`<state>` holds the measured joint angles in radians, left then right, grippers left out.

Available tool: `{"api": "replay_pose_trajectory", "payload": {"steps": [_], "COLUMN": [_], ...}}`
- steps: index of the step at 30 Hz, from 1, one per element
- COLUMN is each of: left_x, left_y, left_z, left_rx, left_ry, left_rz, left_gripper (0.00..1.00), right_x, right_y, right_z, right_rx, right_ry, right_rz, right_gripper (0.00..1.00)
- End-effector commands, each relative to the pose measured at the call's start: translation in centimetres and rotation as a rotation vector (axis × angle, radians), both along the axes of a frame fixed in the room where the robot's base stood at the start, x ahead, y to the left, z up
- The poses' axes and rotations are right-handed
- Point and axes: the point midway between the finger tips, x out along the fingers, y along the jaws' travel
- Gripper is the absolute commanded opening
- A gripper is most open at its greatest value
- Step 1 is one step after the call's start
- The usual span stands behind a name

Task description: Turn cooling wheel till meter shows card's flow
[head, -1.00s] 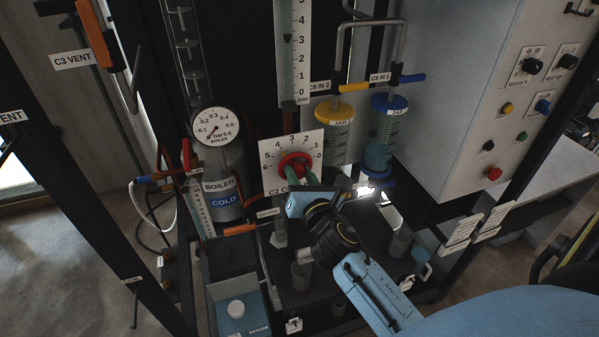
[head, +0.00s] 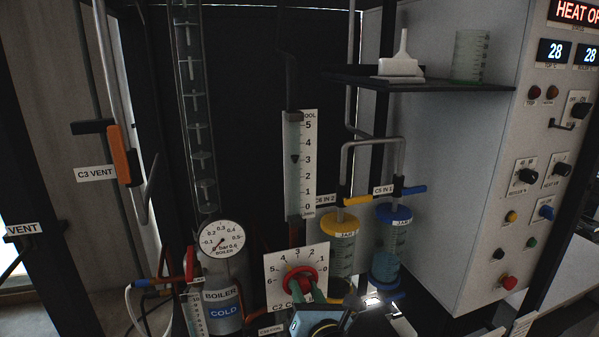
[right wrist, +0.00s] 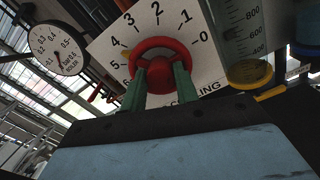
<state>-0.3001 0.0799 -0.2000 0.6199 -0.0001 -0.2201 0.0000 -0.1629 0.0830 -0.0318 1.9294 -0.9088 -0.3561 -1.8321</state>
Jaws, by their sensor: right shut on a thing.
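The red cooling wheel (head: 299,279) sits on a white dial plate (head: 277,263) numbered 0 to 6, labelled C2. My right gripper (head: 305,291) is shut on the wheel, its green fingers at the wheel's lower part. In the right wrist view the fingers (right wrist: 160,84) reach up to the red wheel (right wrist: 163,45), with part of the label hidden behind them. The cooling meter (head: 294,195) stands upright above the wheel, scaled 0 to 5. Its dark float is level with about 3. I cannot make out a card with a flow. My left gripper is not in view.
Two jars with yellow (head: 340,224) and blue (head: 393,213) lids stand close right of the wheel. The boiler gauge (head: 221,239) and cold boiler (head: 223,306) are close left. A grey control cabinet (head: 452,190) bounds the right side.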

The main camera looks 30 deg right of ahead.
Motion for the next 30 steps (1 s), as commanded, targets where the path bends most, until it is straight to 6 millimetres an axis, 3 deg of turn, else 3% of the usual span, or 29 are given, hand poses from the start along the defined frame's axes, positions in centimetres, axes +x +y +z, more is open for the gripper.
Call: {"api": "replay_pose_trajectory", "payload": {"steps": [1,9,10,15,30], "left_x": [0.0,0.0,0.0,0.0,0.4], "left_y": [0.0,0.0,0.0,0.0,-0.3], "left_z": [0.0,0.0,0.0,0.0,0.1], "left_rx": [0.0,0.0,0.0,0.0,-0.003], "left_ry": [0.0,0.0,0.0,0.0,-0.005], "left_rz": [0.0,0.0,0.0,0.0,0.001], "left_gripper": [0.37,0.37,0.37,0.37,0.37], "right_x": [0.5,0.5,0.5,0.4,-5.0], "right_y": [-0.3,-0.3,-0.3,-0.4,1.1], "right_z": [0.7,0.7,0.7,0.7,0.3], "right_rx": [-0.006,-0.006,-0.005,-0.005,-0.001], "right_ry": [-0.015,-0.015,-0.015,-0.015,-0.009], "right_rz": [-0.003,-0.003,-0.004,-0.004,-0.003], "right_gripper": [0.0,0.0,0.33,0.55,0.56]}}
